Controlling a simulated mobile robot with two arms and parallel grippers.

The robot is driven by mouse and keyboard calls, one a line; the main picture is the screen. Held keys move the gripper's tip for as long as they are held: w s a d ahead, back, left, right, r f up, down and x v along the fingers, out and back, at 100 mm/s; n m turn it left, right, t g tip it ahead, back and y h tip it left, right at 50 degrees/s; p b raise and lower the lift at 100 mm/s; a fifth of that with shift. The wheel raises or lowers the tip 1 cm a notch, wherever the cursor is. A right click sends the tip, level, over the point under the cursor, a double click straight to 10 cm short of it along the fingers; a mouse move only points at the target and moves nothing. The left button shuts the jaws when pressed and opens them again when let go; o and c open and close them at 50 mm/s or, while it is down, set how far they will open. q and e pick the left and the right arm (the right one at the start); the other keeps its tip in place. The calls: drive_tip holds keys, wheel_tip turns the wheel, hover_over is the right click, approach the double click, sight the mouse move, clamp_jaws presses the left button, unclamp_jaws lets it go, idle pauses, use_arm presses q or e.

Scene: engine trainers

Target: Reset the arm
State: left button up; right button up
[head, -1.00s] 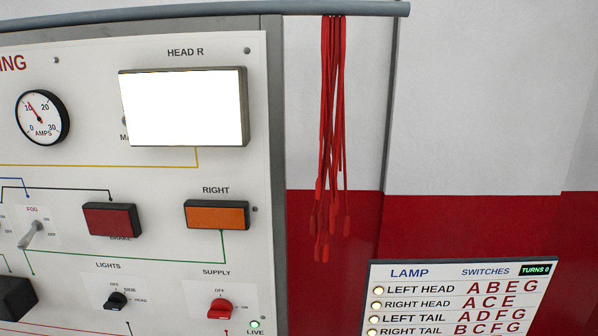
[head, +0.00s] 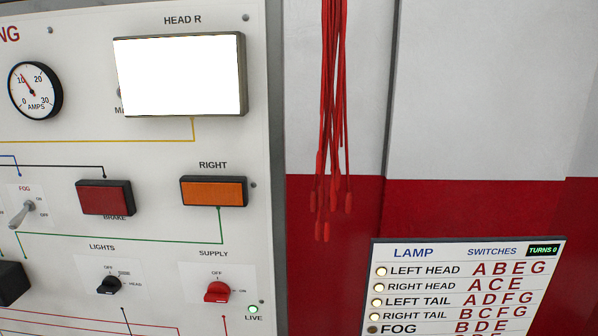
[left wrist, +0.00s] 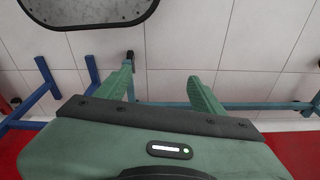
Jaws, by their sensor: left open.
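My left gripper (left wrist: 162,85) shows in the left wrist view with its two green fingers apart and nothing between them. It faces a white tiled surface and touches nothing that I can see. Neither gripper shows in the head view. The right gripper is in neither view.
The head view shows a panel with a lit HEAD R lamp (head: 180,75), an orange RIGHT lamp (head: 213,191), and a red SUPPLY knob (head: 217,292). Red leads (head: 330,120) hang beside it. A lamp chart (head: 460,285) stands lower right. Blue bars (left wrist: 45,75) cross the wrist view.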

use_arm(q)
drive_tip(key=s+a+f+g+b, duration=0.1)
drive_tip(key=s+a+f+b, duration=0.1)
drive_tip(key=s+f, duration=1)
drive_tip(key=shift+s+a+f, duration=0.15)
drive_tip(key=shift+s+a, duration=0.1)
drive_tip(key=shift+s, duration=0.25)
